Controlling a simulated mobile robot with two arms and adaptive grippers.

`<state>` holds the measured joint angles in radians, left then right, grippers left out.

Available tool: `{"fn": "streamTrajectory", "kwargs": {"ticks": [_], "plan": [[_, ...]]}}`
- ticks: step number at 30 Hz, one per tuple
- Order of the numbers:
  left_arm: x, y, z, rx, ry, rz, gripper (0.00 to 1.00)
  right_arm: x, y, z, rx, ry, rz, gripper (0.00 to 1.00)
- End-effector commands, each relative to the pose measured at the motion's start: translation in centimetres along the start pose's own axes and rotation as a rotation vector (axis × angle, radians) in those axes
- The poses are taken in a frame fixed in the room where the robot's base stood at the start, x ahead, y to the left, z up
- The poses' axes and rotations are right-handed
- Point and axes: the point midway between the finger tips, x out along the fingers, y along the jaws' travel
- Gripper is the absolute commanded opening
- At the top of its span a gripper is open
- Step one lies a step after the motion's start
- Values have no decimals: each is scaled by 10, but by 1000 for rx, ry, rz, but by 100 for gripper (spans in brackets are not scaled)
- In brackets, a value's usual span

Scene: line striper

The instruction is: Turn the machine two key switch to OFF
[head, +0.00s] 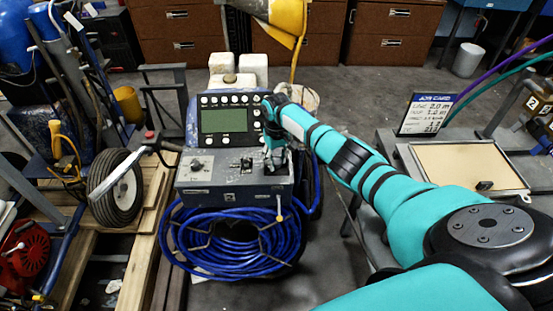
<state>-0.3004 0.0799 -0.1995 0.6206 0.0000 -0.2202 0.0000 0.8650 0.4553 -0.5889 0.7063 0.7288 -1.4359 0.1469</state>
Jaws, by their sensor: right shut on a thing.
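The line striper machine has a grey control box (225,198) with an upright display panel (229,121) behind it. My right gripper (276,163) points down at the right end of the box top. It is shut on a small part there, which appears to be the key switch; the gripper hides it, so its OFF or ON position cannot be read. A knob (196,165) sits on the left of the box top, and a small switch (247,165) in the middle. My left gripper is not in view.
A coiled blue hose (235,240) hangs below the box. A wheel (118,188) and wooden pallet (145,235) are at the left. A job card (427,114) stands behind a tan-topped tray (465,166) at the right. White containers (238,70) stand behind the panel.

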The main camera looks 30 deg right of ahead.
Motion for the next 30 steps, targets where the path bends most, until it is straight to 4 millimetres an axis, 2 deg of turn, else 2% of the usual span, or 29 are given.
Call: {"fn": "streamTrajectory", "kwargs": {"ticks": [14,15,20,30], "plan": [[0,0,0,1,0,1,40,-1,0,-1,-18,3,-1,0],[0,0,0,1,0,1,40,-1,0,-1,-18,3,-1,33],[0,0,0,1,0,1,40,-1,0,-1,-17,2,-1,54],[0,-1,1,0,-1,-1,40,-4,0,-1,-16,2,-1,55]]}}
